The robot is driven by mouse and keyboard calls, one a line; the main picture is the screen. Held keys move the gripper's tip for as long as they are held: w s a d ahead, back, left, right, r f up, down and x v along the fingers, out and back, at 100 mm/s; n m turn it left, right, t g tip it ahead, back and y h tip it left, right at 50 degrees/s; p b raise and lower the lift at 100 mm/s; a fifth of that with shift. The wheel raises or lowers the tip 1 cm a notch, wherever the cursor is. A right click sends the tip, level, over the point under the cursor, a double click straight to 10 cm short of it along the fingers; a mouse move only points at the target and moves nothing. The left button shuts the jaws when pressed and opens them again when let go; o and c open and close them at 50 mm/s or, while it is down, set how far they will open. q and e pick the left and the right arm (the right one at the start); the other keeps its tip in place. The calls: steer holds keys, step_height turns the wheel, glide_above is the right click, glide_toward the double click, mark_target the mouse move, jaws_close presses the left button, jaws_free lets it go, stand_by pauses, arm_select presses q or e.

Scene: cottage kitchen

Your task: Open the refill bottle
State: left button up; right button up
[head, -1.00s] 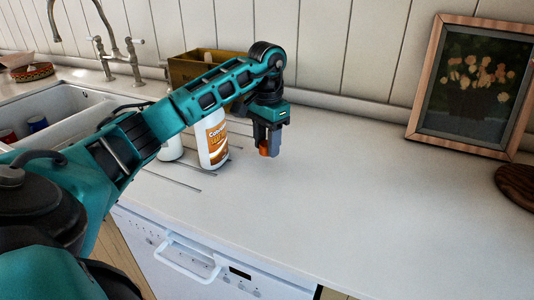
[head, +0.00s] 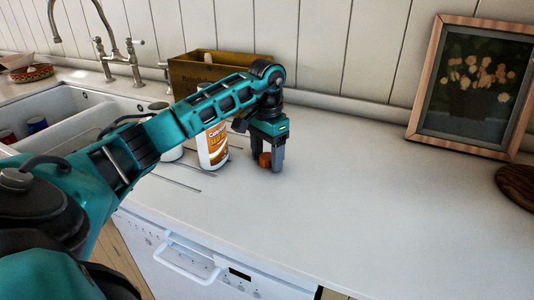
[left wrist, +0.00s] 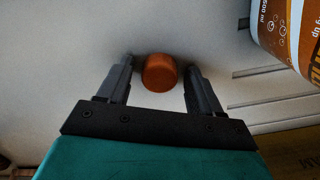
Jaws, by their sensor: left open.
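The refill bottle (head: 213,147) is white with an orange label. My left gripper (head: 268,167) points down over the counter and is open. In the left wrist view the cap (left wrist: 159,73) lies between the fingertips, with a gap on each side. My right gripper is not in view.
Another white container (head: 171,154) stands left of the bottle, partly hidden by my arm. A wooden box (head: 190,76) stands behind. The sink (head: 75,112) is at left, a framed flower picture (head: 470,85) at right. The counter (head: 370,185) right of my gripper is clear.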

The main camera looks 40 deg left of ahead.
mark_target(267, 156)
arm_select(q)
step_height(267, 156, up, 12)
steer(key=p, duration=0.1)
steer(key=shift+r+p, duration=0.15)
steer(key=shift+p, duration=0.25)
